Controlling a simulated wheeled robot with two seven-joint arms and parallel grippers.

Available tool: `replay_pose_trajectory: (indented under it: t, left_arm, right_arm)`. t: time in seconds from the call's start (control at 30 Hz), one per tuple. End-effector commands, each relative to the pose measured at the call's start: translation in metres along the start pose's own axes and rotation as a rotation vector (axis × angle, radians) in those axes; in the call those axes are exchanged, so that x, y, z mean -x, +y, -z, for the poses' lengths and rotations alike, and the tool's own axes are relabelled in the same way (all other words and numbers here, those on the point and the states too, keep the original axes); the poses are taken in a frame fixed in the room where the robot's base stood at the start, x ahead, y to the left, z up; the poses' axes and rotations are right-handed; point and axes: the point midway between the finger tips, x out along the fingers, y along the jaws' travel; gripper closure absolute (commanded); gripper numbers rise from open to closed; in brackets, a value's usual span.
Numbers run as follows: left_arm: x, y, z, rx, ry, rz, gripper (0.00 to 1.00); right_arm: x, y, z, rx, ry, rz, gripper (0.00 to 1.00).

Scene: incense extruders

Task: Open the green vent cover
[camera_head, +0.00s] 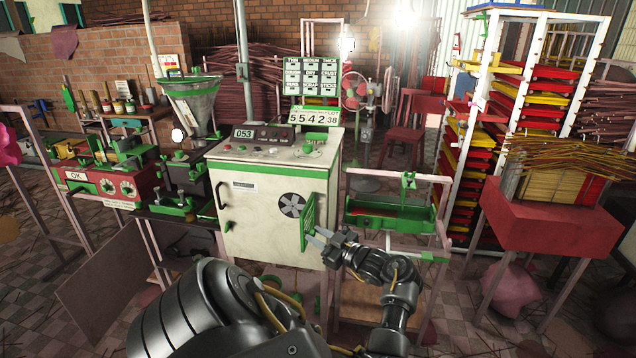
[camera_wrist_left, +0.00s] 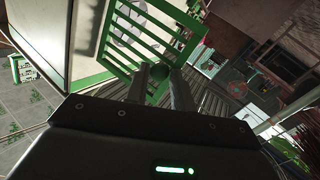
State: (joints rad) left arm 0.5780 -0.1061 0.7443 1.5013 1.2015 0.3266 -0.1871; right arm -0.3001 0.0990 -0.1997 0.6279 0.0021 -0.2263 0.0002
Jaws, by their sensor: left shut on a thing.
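The green vent cover (camera_head: 307,221) is a slatted panel on the front of the white cabinet (camera_head: 262,225). It stands swung out at an angle, and the round dark fan opening (camera_head: 292,205) shows to its left. My left gripper (camera_head: 317,238) is at the cover's right side. In the left wrist view the slatted cover (camera_wrist_left: 150,42) fills the upper middle. My right gripper is not in view.
A green tray stand (camera_head: 390,219) is close to the right of the cabinet. A hopper machine (camera_head: 192,105) stands to the left. A rack of red and yellow trays (camera_head: 475,170) is further right. Checkered floor shows at the lower left.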

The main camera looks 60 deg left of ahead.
Motion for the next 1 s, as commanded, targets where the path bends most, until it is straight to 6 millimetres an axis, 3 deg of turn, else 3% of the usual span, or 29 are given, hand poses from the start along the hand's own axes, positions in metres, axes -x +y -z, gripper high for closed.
replay_pose_trajectory:
  t: [0.03,0.2,0.23,0.33,0.77,1.0]
  left_arm:
    - [-0.001,0.015,0.008,0.024,0.009,-0.036,1.00]
    - [0.000,0.015,0.008,0.024,0.009,-0.036,1.00]
    - [0.000,0.015,0.008,0.024,0.009,-0.036,0.73]
    - [-0.001,0.015,0.009,0.024,0.010,-0.035,0.60]
    - [0.002,0.014,0.005,0.019,0.007,-0.036,0.59]
    - [0.031,0.011,0.003,0.020,0.005,-0.035,0.59]
  right_arm:
    - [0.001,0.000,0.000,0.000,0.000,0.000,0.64]
    - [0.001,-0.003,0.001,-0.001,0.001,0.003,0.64]
    - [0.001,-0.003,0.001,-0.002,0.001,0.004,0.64]
    - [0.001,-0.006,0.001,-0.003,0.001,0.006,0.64]
    - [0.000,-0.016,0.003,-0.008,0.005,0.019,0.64]
    - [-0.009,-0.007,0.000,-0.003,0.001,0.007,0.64]
